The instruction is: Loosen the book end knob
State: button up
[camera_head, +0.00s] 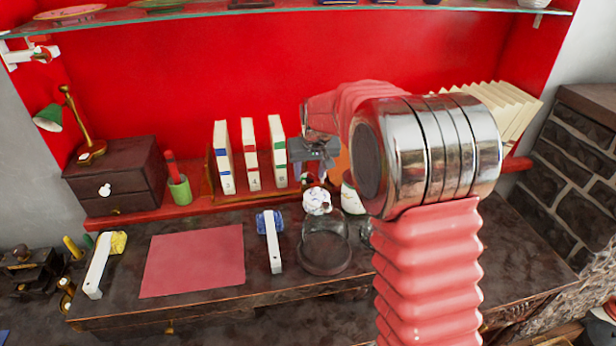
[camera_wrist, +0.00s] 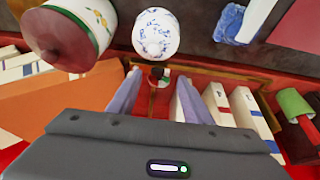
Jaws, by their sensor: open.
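My gripper (camera_wrist: 158,82) is open, and its two pale fingers stand apart with a gap between them. A small dark round knob (camera_wrist: 157,73) shows in this gap in the wrist view, close to the fingertips, at the wooden book end (camera_wrist: 205,69). I cannot tell whether either finger touches the knob. In the head view my gripper (camera_head: 312,178) points down at the right end of the book row. The book end (camera_head: 208,187) shows there at its left side, and its right part is mostly hidden by my gripper.
A white jar with a dark red lid (camera_wrist: 52,38) is close by. Upright books (camera_head: 250,155) stand to the left. A glass dome (camera_head: 325,245) is on the desk. A glass shelf (camera_head: 300,12) runs above.

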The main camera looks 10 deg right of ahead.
aim_at(308, 181)
jog(key=shift+x, duration=1.3)
jog(key=shift+c, duration=0.2)
